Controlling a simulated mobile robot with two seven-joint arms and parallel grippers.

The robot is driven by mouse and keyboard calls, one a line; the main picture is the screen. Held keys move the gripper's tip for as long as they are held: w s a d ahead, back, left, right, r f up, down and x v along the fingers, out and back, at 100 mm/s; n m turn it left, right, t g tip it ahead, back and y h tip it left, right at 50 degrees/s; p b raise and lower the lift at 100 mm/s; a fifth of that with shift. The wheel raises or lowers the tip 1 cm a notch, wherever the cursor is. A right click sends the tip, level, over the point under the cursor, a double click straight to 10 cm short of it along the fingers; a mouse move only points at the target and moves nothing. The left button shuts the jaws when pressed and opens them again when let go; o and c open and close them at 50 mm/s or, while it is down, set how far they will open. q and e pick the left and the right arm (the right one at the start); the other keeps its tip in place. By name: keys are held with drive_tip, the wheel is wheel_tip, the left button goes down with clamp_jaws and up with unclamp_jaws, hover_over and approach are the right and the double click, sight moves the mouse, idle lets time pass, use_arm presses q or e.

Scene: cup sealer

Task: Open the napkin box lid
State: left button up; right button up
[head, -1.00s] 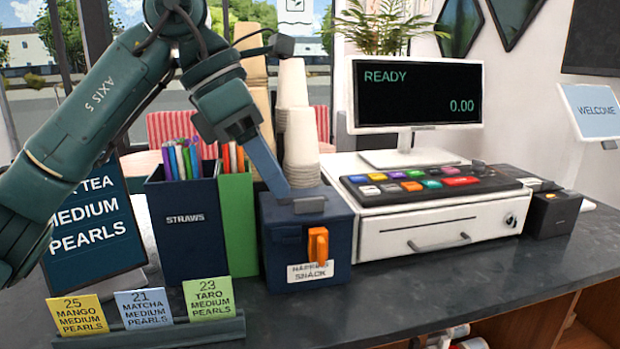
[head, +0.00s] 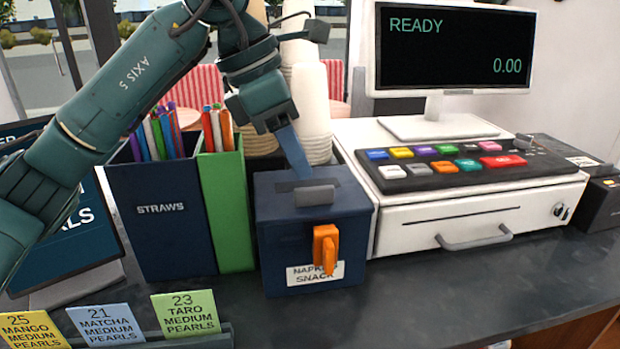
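The napkin box (head: 275,235) is a dark blue box with a partly covered white label, in the middle of the head view. Its lid (head: 347,200) looks shut. A grey bar (head: 314,196) lies along the front of the top; I cannot tell whether it belongs to the lid or to my fingertips. An orange piece (head: 326,246) sticks out from the front face. My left gripper (head: 298,172) comes down from the upper left, with its blue finger end over or on the lid. The finger gap is hidden. My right gripper is not in view.
A blue straw holder (head: 165,225) and a green holder (head: 226,210) stand close on the left. White cup stacks (head: 310,95) are behind. The white register (head: 400,220) is close on the right. Dark counter (head: 420,300) is clear in front; flavour cards (head: 105,323) stand at front left.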

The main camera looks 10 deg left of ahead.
sight(313, 187)
use_arm(q)
drive_tip(key=x, duration=0.5)
clamp_jaws()
idle(0.6)
